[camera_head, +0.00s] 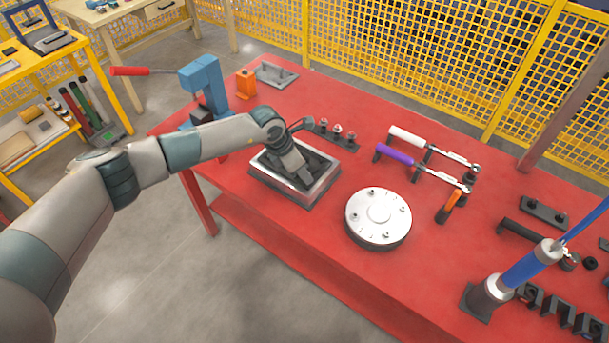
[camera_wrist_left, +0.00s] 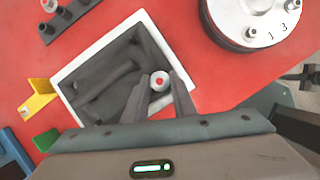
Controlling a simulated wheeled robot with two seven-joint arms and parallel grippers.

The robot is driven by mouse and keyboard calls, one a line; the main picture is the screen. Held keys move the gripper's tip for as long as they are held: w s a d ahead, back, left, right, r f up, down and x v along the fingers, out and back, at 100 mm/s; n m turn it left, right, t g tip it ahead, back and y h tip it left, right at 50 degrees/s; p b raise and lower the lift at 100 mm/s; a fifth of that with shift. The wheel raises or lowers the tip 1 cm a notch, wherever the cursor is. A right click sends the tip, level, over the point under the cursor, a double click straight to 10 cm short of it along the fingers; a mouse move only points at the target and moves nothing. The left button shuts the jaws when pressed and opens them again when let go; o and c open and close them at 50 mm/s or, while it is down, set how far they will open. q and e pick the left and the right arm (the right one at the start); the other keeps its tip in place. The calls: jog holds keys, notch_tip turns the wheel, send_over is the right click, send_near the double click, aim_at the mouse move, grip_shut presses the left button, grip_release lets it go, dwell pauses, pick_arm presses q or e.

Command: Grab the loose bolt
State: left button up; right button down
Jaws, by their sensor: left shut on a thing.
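The loose bolt (camera_wrist_left: 160,81) shows in the left wrist view as a small round pale head with a red centre. It is between the fingertips of my left gripper (camera_wrist_left: 161,91), which is shut on it. The gripper reaches down into an open tray (camera_wrist_left: 92,49) with a pale rim and dark inside. In the head view my left gripper (camera_head: 304,176) is over the tray (camera_head: 262,181), and the bolt is hidden there. My right gripper is not in view.
A round silver plate (camera_head: 378,213) with bolts stands right of the tray on the red table. Behind the tray is a dark rack (camera_head: 348,143) with several bolts. A blue press (camera_head: 206,85) stands at the left. Wrenches and a blue-handled tool (camera_head: 525,268) lie or stand at the right.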

pick_arm(q)
jog(key=shift+r, duration=0.1)
jog(key=shift+r+b, duration=0.45)
jog(key=shift+b, duration=0.05)
jog(key=r+b, duration=0.1)
jog(key=d+r+b, duration=0.1)
jog(key=r, duration=0.1)
jog(key=shift+s+r, duration=0.1)
jog(key=shift+s, duration=0.1)
jog(key=s+d+r+b, duration=0.4)
jog(key=d+r+b, duration=0.1)
jog(key=d, duration=0.4)
jog(key=shift+s+d+r, duration=0.2)
jog(key=shift+d+r, duration=0.15)
jog(key=shift+r, duration=0.55)
